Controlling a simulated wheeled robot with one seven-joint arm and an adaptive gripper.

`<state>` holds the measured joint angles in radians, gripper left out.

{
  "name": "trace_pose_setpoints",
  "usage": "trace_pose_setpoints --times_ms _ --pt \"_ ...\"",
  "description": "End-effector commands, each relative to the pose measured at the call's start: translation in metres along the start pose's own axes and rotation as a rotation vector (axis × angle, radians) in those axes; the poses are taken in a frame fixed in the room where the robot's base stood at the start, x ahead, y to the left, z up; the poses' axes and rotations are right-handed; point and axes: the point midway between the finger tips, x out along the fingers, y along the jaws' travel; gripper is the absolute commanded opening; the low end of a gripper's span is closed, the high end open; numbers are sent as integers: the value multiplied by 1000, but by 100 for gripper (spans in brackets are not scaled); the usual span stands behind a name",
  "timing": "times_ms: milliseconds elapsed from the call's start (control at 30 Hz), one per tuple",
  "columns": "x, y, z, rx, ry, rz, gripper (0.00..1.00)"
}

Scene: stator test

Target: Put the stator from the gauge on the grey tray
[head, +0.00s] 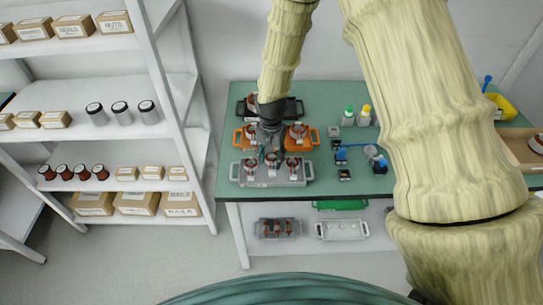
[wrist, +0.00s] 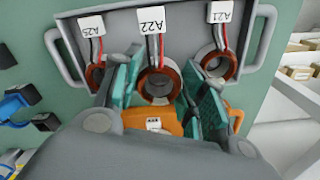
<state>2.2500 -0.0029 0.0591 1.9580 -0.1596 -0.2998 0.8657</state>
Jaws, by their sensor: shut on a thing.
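The grey tray (head: 290,183) lies at the front of the green table; it also shows in the wrist view (wrist: 120,22). Copper-wound stators with white tags stand at its left (head: 250,166), middle (head: 271,164) and right (head: 293,164). In the wrist view the middle one, the stator tagged A22 (wrist: 158,82), is between the teal finger pads. My gripper (wrist: 160,90) is shut on it, over the grey tray. The stator tagged A25 (wrist: 94,75) and another tagged stator (wrist: 218,65) are on either side. Whether the held stator touches the tray is unclear. I cannot tell which item is the gauge.
Behind the grey tray are an orange tray (head: 314,137) with stators and a black tray (head: 297,108). Small black and blue devices (head: 341,154), a green-capped bottle (head: 348,116) and a yellow-capped bottle (head: 364,115) are to the right. Shelves (head: 150,87) stand to the left.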

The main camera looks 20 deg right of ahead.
Motion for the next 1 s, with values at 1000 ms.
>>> trace_pose_setpoints --times_ms 1000 --pt "13 0 0 1 0 0 14"
